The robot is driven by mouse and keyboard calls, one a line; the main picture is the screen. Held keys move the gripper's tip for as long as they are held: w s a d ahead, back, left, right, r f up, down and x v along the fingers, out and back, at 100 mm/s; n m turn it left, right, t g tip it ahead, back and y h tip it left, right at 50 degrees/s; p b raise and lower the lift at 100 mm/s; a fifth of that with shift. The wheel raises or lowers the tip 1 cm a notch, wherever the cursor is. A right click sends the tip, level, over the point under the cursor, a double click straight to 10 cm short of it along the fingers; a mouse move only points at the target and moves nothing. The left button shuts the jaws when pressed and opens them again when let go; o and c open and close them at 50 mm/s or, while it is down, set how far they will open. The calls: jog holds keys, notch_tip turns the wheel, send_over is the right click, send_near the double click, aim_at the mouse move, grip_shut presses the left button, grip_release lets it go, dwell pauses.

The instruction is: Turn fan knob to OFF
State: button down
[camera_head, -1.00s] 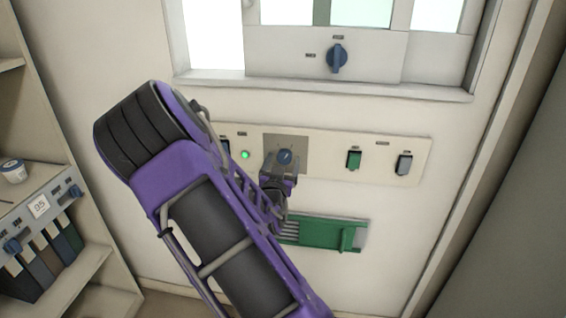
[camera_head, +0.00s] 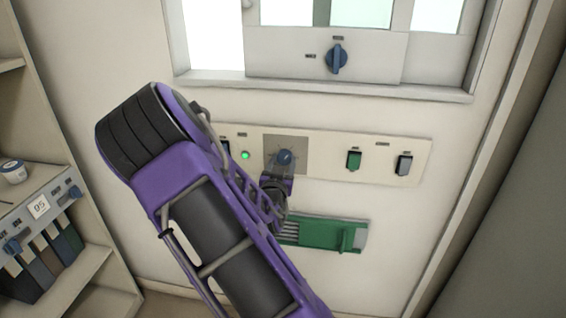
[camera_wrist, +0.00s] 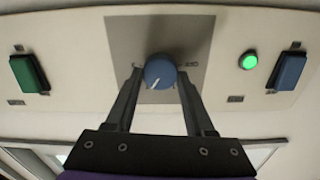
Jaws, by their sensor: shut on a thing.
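A round blue knob (camera_head: 285,157) with a white pointer line sits on a grey square plate (camera_head: 301,144) on the cream wall panel. In the wrist view the knob (camera_wrist: 160,72) lies between the two dark fingers of my gripper (camera_wrist: 160,79), one on each side and shut on it. The pointer slants toward the lower left in that view. In the head view my gripper (camera_head: 279,168) reaches the knob from below. The labels around the knob are too small to read.
A lit green lamp (camera_head: 245,155) is beside the plate. A green switch (camera_head: 354,160) and a grey-blue switch (camera_head: 404,164) are to the right. Another blue knob (camera_head: 336,59) is on the window panel above. A green rack (camera_head: 322,233) is below. Shelves (camera_head: 95,262) stand at left.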

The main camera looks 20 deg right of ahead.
jog(key=shift+n, duration=0.3)
jog(key=n, duration=0.6)
jog(key=shift+a, duration=0.1)
jog(key=n+p, duration=0.1)
jog(key=n, duration=0.5)
jog(key=shift+w+a+n+p, duration=0.1)
jog(key=shift+n+p, duration=0.25)
jog(key=shift+n, duration=0.05)
jog(key=n+p, duration=0.1)
jog(key=n, duration=0.5)
jog(key=shift+f, duration=0.15)
jog(key=n, duration=0.6)
jog(key=shift+f, duration=0.1)
jog(key=shift+n, duration=0.4)
jog(key=shift+c, duration=1.3)
grip_release()
